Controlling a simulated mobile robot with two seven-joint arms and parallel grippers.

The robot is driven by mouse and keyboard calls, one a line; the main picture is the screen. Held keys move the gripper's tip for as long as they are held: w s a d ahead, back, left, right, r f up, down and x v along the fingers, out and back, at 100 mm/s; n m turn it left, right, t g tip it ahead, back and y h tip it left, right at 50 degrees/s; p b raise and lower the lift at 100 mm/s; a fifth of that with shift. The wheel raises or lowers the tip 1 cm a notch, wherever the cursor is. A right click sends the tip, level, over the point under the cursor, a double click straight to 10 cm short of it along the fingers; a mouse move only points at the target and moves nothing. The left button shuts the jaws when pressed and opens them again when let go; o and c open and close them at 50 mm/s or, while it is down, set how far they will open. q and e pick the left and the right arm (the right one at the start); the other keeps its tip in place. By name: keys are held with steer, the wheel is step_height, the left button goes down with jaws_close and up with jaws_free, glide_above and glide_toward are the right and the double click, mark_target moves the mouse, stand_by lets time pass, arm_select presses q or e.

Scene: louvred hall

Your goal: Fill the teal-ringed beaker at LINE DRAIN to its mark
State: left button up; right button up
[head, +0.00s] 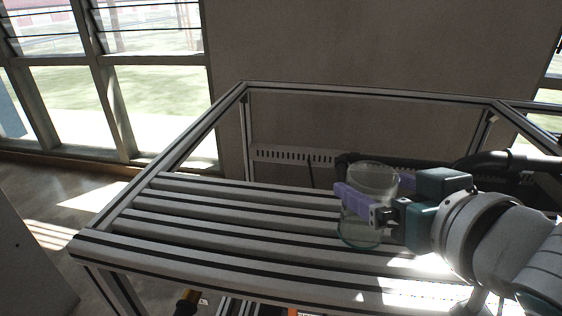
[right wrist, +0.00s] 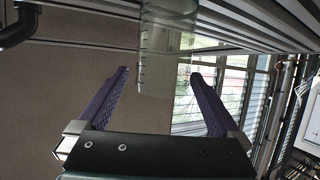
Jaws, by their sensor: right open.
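A clear glass beaker (head: 365,236) stands upright on the slatted top of the frame bench. Its lower rim looks greenish, but I cannot clearly make out a teal ring. In the right wrist view the beaker (right wrist: 166,50) shows small graduation marks on its side; I see no clear liquid level. My right gripper (head: 368,187) is open, with its purple fingers on either side of the beaker. The right wrist view shows a gap between the beaker and each finger of the gripper (right wrist: 159,72). No LINE DRAIN label is readable. My left gripper is out of view.
The slatted bench top (head: 190,222) is clear left of the beaker. A dark pipe (head: 520,162) runs behind my right arm, and a dark elbow shows just behind the beaker. A slotted pale rail (head: 285,155) lies at the back. Louvred windows (head: 75,95) stand at left.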

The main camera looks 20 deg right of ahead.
steer(key=x, duration=0.5)
steer(key=shift+a+f+b, duration=0.2)
steer(key=shift+f+b, duration=0.15)
steer(key=shift+f, duration=0.1)
steer(key=c, duration=1.3)
steer(key=shift+o, duration=0.2)
steer(key=shift+r, duration=0.15)
